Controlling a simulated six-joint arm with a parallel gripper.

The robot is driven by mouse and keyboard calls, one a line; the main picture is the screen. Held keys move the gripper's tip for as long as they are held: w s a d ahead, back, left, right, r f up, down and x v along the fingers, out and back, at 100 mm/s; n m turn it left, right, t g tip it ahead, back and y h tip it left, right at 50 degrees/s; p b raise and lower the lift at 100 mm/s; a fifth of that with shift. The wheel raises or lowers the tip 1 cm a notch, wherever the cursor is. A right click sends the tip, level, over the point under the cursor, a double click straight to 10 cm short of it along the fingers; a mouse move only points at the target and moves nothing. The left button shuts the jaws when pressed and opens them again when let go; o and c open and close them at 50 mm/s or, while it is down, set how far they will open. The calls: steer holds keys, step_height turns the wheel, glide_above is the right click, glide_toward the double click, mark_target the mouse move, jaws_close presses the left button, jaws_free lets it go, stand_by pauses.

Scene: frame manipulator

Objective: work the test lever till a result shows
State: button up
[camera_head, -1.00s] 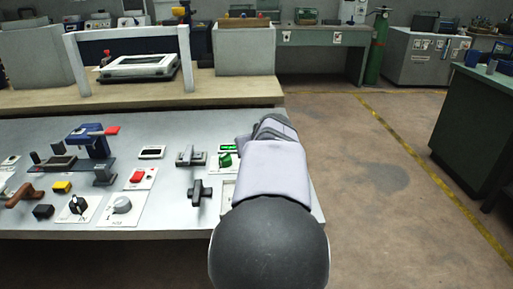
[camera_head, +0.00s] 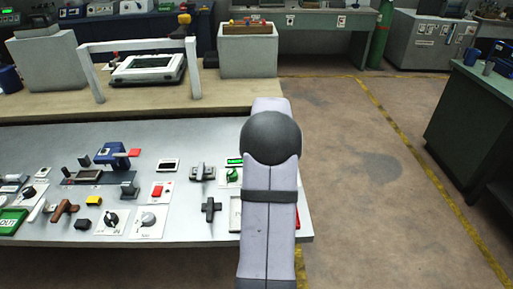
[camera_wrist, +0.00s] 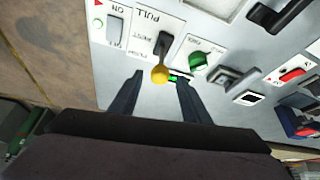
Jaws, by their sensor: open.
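The test lever (camera_wrist: 160,74) has a yellow ball knob on a dark stem, set in a white plate lettered PULL in the wrist view. My gripper (camera_wrist: 161,78) is open, with one dark finger on each side of the yellow knob. I cannot tell whether either finger touches it. A small green lit display (camera_wrist: 178,78) shows just beside the knob, partly covered; I cannot read it. In the head view my arm hides the lever and the gripper, while a lit green display (camera_head: 234,161) shows left of the arm.
Open floor (camera_head: 370,170) lies to the right.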

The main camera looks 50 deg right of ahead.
steer(key=shift+g+y+p, duration=0.3)
steer(key=shift+g+p, duration=0.1)
steer(key=shift+p, duration=0.8)
steer(key=shift+w, duration=0.1)
steer(key=shift+f, duration=0.2)
steer(key=shift+p+x, duration=1.15)
steer(key=shift+x, duration=2.4)
jaws_close()
